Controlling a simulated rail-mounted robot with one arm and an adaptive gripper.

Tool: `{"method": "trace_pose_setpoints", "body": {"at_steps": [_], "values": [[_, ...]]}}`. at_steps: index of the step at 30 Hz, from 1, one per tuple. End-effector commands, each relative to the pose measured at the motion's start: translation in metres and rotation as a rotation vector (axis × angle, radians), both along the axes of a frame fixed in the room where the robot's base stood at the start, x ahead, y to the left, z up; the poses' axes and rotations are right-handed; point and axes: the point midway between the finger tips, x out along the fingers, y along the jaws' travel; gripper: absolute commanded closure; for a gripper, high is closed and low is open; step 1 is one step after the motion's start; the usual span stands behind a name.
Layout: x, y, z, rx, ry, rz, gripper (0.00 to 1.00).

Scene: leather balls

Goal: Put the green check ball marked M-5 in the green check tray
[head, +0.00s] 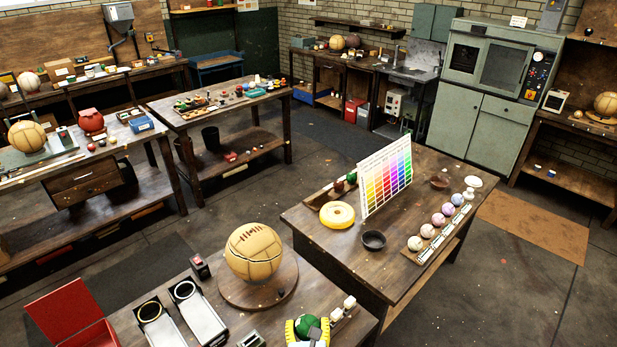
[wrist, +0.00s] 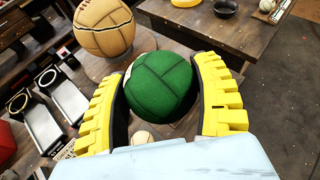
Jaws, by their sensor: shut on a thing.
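My gripper (head: 308,328) is at the bottom edge of the head view, over the near table. Its yellow ribbed fingers are shut on a green ball (head: 308,321). In the wrist view the green ball (wrist: 162,84) sits between both fingers of my gripper (wrist: 161,75), with a dark seam across its upper left. No M-5 mark can be read on it. I cannot pick out a tray marked green check. Two narrow trays with dark ring ends, a left one (head: 165,328) and a right one (head: 204,322), lie on the near table.
A large tan ball (head: 253,252) stands on a round wooden board (head: 232,292) beside my gripper. An open red box (head: 72,313) is at the lower left. A table behind holds a colour chart (head: 385,175), a yellow ring (head: 337,214), a dark bowl (head: 373,240) and several pale balls.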

Motion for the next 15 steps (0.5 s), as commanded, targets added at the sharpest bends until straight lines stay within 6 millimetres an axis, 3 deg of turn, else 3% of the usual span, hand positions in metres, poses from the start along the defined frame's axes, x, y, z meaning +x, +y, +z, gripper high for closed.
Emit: {"method": "trace_pose_setpoints", "body": {"at_steps": [1,6,15], "values": [[-0.003,-0.001,0.022,0.005,-0.002,-0.002,0.74],[-0.012,-0.001,0.057,0.004,-0.008,-0.002,0.74],[-0.019,-0.003,0.088,0.001,-0.016,-0.006,0.74]]}}
